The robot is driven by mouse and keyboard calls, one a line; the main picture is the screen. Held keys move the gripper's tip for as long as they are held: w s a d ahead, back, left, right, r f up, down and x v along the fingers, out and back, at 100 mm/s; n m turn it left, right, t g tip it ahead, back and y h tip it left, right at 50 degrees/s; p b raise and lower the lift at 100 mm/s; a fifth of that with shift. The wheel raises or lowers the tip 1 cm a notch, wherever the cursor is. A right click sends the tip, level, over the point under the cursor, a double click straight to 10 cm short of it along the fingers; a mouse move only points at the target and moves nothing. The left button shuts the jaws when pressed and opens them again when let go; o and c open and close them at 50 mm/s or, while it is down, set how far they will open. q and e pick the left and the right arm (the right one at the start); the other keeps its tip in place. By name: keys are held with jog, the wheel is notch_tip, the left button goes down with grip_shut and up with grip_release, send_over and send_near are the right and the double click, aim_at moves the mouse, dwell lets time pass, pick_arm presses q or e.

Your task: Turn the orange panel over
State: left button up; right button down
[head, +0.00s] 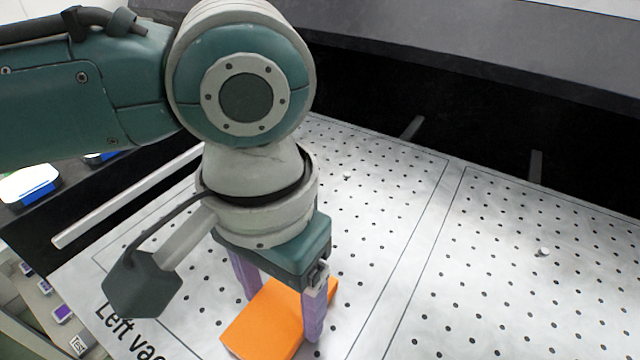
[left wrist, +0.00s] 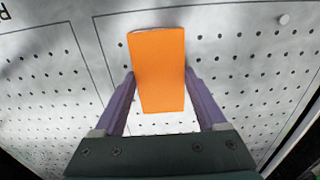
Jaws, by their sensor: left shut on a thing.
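The orange panel (head: 268,318) is a flat rectangular block at the bottom centre of the head view, over the perforated white board. It also shows in the left wrist view (left wrist: 159,68), between the two purple fingers. My left gripper (head: 280,305) points down and is shut on the panel, one finger at each long side. In the left wrist view the gripper (left wrist: 160,88) has its fingertips against the panel's side edges. I cannot tell whether the panel touches the board. My right gripper is not in view.
The perforated white board (head: 400,230) has printed outlines and a small pale knob (head: 543,251) on its right part. A dark recess lies behind it. A pale bar (head: 125,198) runs along the left edge. The board's right half is otherwise clear.

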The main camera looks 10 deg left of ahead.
pick_arm(q)
jog(key=shift+f, duration=0.2)
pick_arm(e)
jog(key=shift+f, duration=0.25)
pick_arm(q)
jog(key=o, duration=1.4)
jog(key=shift+o, duration=0.2)
pick_arm(e)
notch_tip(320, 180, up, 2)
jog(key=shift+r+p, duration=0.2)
jog(key=shift+p, duration=0.9)
pick_arm(q)
notch_tip(320, 180, up, 10)
